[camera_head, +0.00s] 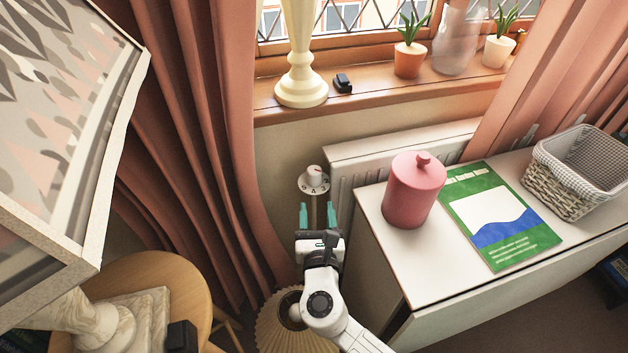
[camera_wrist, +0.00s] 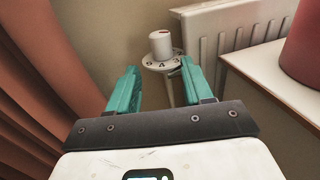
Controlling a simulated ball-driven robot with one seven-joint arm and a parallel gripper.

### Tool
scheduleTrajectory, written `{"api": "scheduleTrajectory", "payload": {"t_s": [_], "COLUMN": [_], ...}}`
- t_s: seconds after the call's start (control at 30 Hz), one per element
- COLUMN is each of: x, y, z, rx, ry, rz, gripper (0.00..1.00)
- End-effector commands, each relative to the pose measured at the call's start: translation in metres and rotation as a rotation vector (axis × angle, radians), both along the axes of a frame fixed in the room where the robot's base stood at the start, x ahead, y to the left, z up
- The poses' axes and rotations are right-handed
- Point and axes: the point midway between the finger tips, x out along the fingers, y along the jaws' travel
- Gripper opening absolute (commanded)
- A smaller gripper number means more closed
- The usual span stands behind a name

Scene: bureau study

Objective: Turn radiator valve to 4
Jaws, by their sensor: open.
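The radiator valve is a white knob (camera_head: 314,175) with a red mark on top, above a pale numbered dial ring (camera_head: 304,187). It stands upright on a pipe at the left end of the white radiator (camera_head: 345,180). In the wrist view the knob (camera_wrist: 161,44) is just beyond the fingertips, and the dial ring (camera_wrist: 150,64) shows digits, including what looks like a 4. I cannot tell which number the mark lines up with. My gripper (camera_head: 317,208) has two green fingers spread apart with nothing between them. It also shows in the wrist view (camera_wrist: 157,72), short of the knob.
A pink curtain (camera_head: 215,120) hangs close on the left. A white cabinet (camera_head: 378,255) stands close on the right, bearing a red lidded jar (camera_head: 411,195), a book (camera_head: 500,215) and a basket (camera_head: 570,180). The windowsill (camera_head: 370,100) is above. A lampshade (camera_head: 280,325) is below.

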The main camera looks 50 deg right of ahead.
Motion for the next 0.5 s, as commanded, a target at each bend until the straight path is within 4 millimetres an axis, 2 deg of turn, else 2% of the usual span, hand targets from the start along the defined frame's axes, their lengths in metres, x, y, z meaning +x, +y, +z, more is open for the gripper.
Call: {"api": "scheduleTrajectory", "payload": {"t_s": [0.5], "x": [0.057], "y": [-0.063], "z": [0.000], "rx": [0.000], "ry": [-0.001], "rz": [-0.005], "gripper": [0.50]}}
